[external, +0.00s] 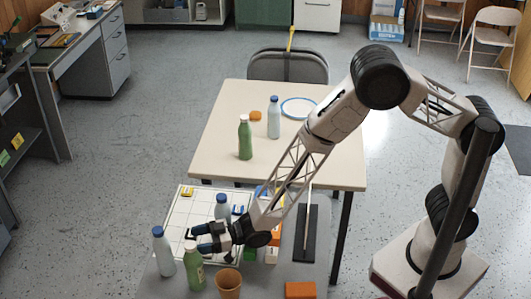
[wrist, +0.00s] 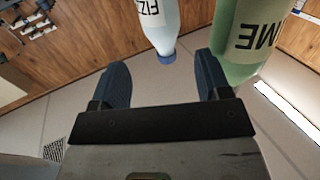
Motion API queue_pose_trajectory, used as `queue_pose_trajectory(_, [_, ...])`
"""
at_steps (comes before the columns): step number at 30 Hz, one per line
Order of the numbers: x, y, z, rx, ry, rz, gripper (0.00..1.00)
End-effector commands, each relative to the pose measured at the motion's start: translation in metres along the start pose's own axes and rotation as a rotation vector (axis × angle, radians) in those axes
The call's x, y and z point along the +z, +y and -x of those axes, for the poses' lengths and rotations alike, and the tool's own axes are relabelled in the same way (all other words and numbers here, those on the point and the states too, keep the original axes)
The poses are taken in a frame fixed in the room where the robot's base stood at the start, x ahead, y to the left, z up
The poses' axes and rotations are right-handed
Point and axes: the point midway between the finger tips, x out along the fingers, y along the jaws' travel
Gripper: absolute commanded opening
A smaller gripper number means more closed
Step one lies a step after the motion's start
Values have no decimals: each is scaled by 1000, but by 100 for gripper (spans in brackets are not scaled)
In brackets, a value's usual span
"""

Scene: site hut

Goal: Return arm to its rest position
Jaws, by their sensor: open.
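My arm reaches in from the right in the external view, and my gripper (external: 193,240) is low over the near grey table. In the wrist view my gripper (wrist: 164,68) is open, with nothing between its two dark blue fingers. A pale bottle with a blue cap (external: 163,252) and a green bottle with a white cap (external: 195,270) stand close by on the near side. The wrist view, which looks upside down, shows a pale bottle (wrist: 157,20) beyond the fingers and a green one (wrist: 238,40) to the right.
A brown cup (external: 228,284) and an orange block (external: 300,290) are at the front. A blue-capped bottle (external: 222,207) stands behind my gripper near a white gridded board (external: 185,215). The cream table (external: 215,160) holds a green bottle (external: 245,140), a pale bottle (external: 274,118) and a blue-rimmed plate (external: 298,108).

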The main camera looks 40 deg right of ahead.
Motion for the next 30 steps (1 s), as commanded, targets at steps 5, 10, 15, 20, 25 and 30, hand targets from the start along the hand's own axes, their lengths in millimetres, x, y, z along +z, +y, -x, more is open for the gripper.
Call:
queue_pose_trajectory(5, [0, 0, 0, 0, 0, 0, 70])
queue_pose_trajectory(10, [0, 0, 0, 0, 0, 0, 70])
queue_pose_trajectory(15, [0, 0, 0, 0, 0, 0, 70])
queue_pose_trajectory(20, [-5, 2, -2, 3, 1, 6, 70])
queue_pose_trajectory(25, [-26, 11, -10, 17, -1, 34, 70])
queue_pose_trajectory(30, [-68, 30, -22, 46, -9, 92, 70])
